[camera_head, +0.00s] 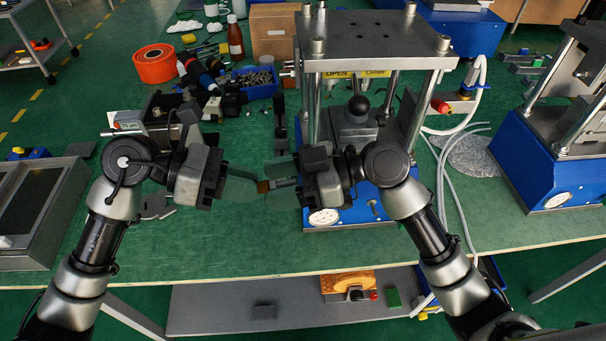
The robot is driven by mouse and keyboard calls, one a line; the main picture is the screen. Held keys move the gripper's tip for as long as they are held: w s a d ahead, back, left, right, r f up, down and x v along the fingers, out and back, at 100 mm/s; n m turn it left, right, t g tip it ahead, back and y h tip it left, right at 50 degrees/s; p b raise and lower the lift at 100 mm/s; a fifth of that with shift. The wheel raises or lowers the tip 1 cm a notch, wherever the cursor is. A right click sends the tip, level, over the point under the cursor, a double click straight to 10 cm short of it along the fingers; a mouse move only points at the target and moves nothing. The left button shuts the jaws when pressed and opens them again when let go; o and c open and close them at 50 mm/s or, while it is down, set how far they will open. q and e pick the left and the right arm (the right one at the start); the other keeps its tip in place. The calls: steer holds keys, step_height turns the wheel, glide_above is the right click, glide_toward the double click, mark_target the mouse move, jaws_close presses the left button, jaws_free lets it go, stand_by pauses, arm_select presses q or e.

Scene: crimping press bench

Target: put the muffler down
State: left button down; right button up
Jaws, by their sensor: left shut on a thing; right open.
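A small brass-brown piece, seemingly the muffler (262,187), shows at the tips of my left gripper (245,186). My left gripper is shut on it and holds it over the front part of the green bench top (200,245). My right gripper (283,180) is close on the other side, its green fingers pointing left towards the piece. It is open. I cannot tell whether its fingers touch the piece. Most of the piece is hidden by the fingers.
The crimping press (375,45) stands right behind my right gripper. A blue bin (262,88) of small parts, an orange tape roll (155,64) and a cardboard box (272,30) stand behind. A grey tray (35,205) is at left. The front bench strip is clear.

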steer(key=shift+a+f, duration=0.1)
steer(key=shift+a, duration=0.25)
steer(key=c, duration=0.6)
steer(key=o, duration=0.6)
steer(key=shift+d, duration=0.15)
steer(key=v, duration=1.1)
steer(key=shift+d, duration=0.4)
